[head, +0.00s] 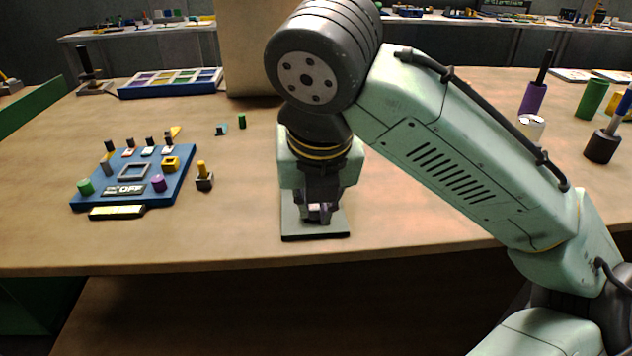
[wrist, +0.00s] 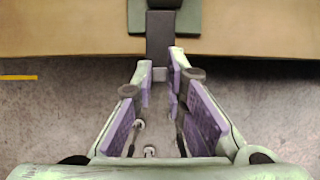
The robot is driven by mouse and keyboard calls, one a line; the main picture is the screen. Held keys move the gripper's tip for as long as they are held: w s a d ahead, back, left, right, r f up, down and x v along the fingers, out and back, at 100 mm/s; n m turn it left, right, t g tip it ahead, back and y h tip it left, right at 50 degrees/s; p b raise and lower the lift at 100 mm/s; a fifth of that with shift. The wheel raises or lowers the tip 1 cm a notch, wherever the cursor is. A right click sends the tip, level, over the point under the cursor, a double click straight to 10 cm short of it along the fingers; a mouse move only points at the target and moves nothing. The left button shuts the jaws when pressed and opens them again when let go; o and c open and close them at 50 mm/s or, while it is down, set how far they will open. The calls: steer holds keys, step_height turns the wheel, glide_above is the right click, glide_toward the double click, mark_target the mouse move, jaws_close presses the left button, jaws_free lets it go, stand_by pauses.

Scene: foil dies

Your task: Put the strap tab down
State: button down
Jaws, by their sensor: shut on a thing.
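My gripper (head: 319,212) points down over a grey-green plate (head: 334,226) near the table's front edge. In the wrist view its purple-padded fingers (wrist: 160,76) close in on a small grey strap tab (wrist: 160,74) at the end of a dark strap (wrist: 160,38). The strap runs from a dark block on the plate, which also shows in the wrist view (wrist: 190,18), out toward the fingertips. The fingers are shut on the tab. In the head view the fingers hide most of the strap, and the tab is hard to make out.
A blue board (head: 130,194) with pegs, buttons and an OFF sign lies to the left. A yellow-topped switch (head: 204,176) stands beside it. A small green cylinder (head: 242,121) is farther back. Several cylinders, including a green one (head: 592,99), stand at the right. Bare table surrounds the plate.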

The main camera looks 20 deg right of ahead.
steer(key=w+d, duration=0.1)
steer(key=w, duration=0.2)
steer(key=w+d+p, duration=0.1)
steer(key=w, duration=0.3)
steer(key=w+d+f, duration=0.1)
steer(key=w, duration=0.2)
steer(key=shift+w+d, duration=0.15)
steer(key=shift+d, duration=0.15)
steer(key=shift+w+d+f+p, duration=0.1)
steer(key=shift+f+p, duration=0.05)
steer(key=shift+p, duration=0.15)
steer(key=shift+f, duration=1.65)
steer(key=shift+f, duration=0.1)
steer(key=shift+f, duration=0.15)
steer(key=c, duration=1.6)
jaws_free()
steer(key=shift+r, duration=0.55)
steer(key=v, duration=1.1)
steer(key=shift+r, duration=0.2)
